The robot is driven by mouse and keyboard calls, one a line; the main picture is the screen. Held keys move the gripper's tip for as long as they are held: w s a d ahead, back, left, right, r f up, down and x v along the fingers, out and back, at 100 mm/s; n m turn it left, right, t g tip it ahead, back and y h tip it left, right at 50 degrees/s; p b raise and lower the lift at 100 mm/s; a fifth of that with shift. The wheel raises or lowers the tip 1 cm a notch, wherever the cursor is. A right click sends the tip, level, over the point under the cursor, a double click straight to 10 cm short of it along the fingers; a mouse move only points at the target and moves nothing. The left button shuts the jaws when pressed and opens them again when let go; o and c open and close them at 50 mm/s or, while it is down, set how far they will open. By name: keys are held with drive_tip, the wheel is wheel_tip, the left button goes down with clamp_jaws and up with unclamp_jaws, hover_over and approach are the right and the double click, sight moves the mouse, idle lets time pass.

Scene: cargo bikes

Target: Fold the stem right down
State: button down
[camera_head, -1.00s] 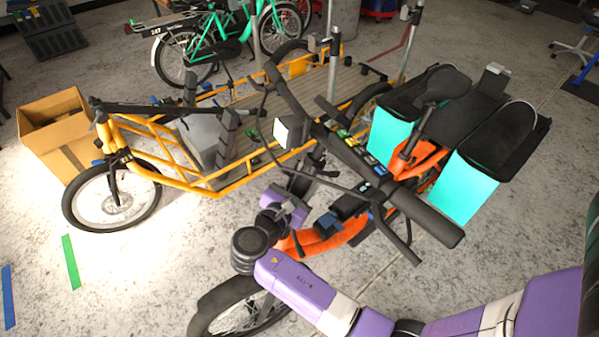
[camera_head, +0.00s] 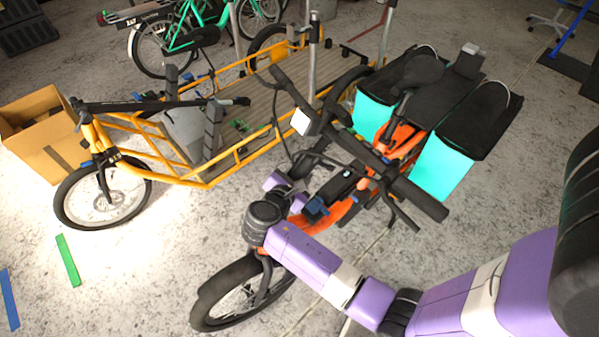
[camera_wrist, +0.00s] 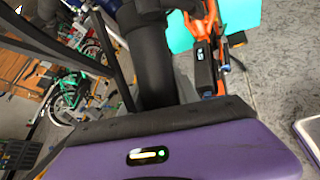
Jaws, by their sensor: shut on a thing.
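The orange cargo bike (camera_head: 338,215) stands in the middle of the head view, its front wheel toward me. Its black handlebar (camera_head: 345,140) slants from upper left to lower right above the frame. The stem runs below the bar and is mostly hidden by my gripper (camera_head: 284,194) in the head view. In the wrist view the stem shows as a thick black tube (camera_wrist: 152,60) rising from just beyond my purple gripper body. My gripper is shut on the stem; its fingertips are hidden. The stem's hinge or latch cannot be made out.
A yellow cargo bike (camera_head: 205,180) stands close behind on the left. A cardboard box (camera_head: 42,140) is at far left. Turquoise panniers (camera_head: 442,165) flank the orange bike's rear.

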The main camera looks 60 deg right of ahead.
drive_tip(key=c, duration=0.9)
unclamp_jaws()
drive_tip(key=shift+w+r, duration=0.3)
drive_tip(key=shift+r, duration=0.1)
drive_tip(key=v, duration=0.6)
drive_tip(key=shift+s+a+f, duration=0.15)
drive_tip(key=shift+a+f, duration=0.05)
drive_tip(key=shift+a, duration=0.05)
drive_tip(key=shift+s+a+r, duration=0.15)
drive_tip(key=shift+s+a, duration=0.15)
drive_tip(key=shift+a, duration=0.25)
